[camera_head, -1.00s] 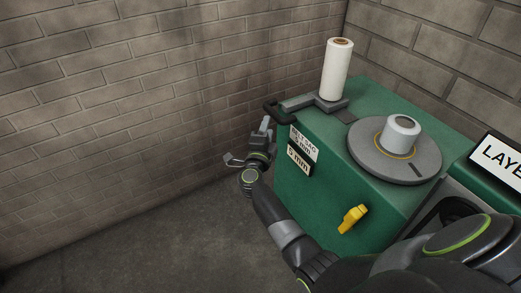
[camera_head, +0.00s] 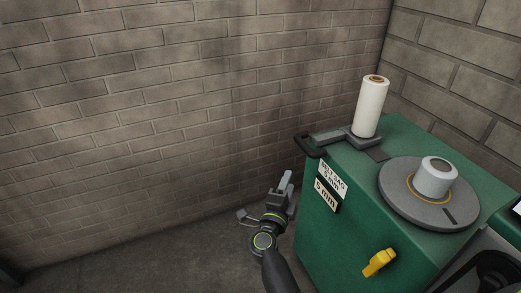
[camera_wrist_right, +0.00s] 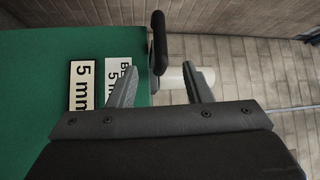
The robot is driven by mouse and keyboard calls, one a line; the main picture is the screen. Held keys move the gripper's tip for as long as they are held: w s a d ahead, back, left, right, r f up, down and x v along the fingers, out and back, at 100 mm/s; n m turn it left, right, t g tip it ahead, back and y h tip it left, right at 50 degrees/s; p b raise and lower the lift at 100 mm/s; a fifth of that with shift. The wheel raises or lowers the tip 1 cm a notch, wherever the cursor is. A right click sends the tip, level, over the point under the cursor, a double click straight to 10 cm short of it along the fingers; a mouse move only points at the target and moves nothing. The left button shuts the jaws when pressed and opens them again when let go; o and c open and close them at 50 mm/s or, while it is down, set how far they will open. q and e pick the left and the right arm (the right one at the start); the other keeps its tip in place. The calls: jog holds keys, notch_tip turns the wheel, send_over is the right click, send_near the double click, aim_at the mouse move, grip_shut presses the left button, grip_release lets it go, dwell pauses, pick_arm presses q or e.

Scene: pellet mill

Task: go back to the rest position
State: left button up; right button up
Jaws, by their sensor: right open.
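My right gripper (camera_head: 266,200) is open and empty, in the air just left of the green machine (camera_head: 345,235) in the head view. In the right wrist view the two fingers of my right gripper (camera_wrist_right: 157,88) stand apart with nothing held between them. Beyond them show the black handle (camera_wrist_right: 159,42), part of the white roll (camera_wrist_right: 200,78) and the label plates (camera_wrist_right: 84,86). My left gripper is not in view.
On the machine stand a white roll (camera_head: 370,107) and a grey disc (camera_head: 402,205) with a hub. A black handle (camera_head: 308,146) juts out at its left corner, and a yellow lever (camera_head: 379,262) sits on its front.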

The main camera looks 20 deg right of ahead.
jog(key=s+a+f+n+g+y+p, duration=0.15)
jog(key=s+f+n+y, duration=0.35)
jog(key=f, duration=0.5)
jog(key=s+f+n+g+y+p, duration=0.1)
jog(key=s+f+n+y+p, duration=0.1)
jog(key=s+f+n, duration=0.45)
jog(key=s+a+f+n+g+y+p, duration=0.15)
jog(key=s+f+n+y, duration=0.35)
jog(key=f, duration=0.7)
jog(key=s+d+f+n+g+p, duration=0.1)
jog(key=s+d+f+n+g, duration=0.1)
jog(key=s, duration=0.9)
jog(key=s+d+f+n+g+p, duration=0.1)
jog(key=s+d+f+n+g, duration=0.2)
jog(key=s+f, duration=0.4)
jog(key=s+d+f+n+g+p, duration=0.1)
jog(key=s+f+g, duration=0.3)
jog(key=s, duration=1.1)
jog(key=shift+s+d+f+n+g, duration=0.35)
jog(key=shift+d+n+g, duration=0.05)
jog(key=shift+d+n, duration=0.3)
